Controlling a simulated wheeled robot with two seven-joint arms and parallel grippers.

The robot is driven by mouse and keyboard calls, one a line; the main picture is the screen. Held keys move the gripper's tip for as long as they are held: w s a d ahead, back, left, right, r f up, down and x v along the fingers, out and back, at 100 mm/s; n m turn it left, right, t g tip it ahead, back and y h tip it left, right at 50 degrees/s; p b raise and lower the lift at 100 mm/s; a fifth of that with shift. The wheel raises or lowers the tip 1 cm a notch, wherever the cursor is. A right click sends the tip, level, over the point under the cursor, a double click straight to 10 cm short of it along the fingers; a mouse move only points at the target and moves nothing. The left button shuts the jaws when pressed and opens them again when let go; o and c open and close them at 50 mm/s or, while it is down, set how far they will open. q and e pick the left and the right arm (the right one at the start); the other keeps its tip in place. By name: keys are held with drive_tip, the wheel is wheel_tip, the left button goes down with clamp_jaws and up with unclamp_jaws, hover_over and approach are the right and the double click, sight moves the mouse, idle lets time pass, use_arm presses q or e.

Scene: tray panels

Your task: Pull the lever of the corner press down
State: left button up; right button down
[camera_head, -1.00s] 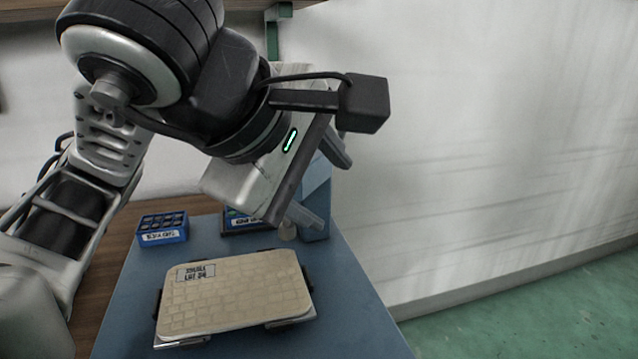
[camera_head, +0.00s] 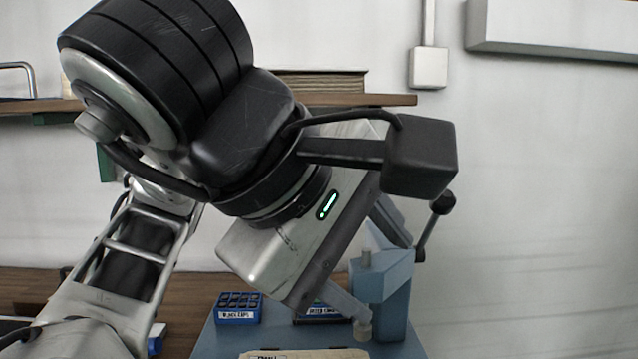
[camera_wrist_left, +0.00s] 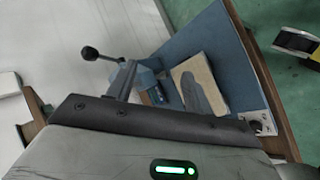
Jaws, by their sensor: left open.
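The corner press (camera_head: 382,305) is a blue-grey block at the far right corner of the blue table. Its lever (camera_head: 442,203) has a dark rod with a black ball knob and points up and to the right. My left gripper (camera_head: 387,285) is open in front of the press and hides part of it. Its upper finger is left of the lever, with a gap to the knob; its lower finger overlaps the press's front in the picture, and I cannot tell if it touches. In the left wrist view the knob (camera_wrist_left: 90,53) stands clear of the jaws. My right gripper is not in view.
A blue box of caps (camera_head: 238,310) and a second labelled box (camera_head: 318,313) stand left of the press. A beige panel (camera_head: 305,354) lies at the front. A wooden shelf (camera_head: 390,99) runs along the wall. Right of the lever is free space before the white wall.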

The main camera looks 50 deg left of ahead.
use_arm(q)
drive_tip(key=p+v, duration=0.2)
drive_tip(key=v, duration=0.6)
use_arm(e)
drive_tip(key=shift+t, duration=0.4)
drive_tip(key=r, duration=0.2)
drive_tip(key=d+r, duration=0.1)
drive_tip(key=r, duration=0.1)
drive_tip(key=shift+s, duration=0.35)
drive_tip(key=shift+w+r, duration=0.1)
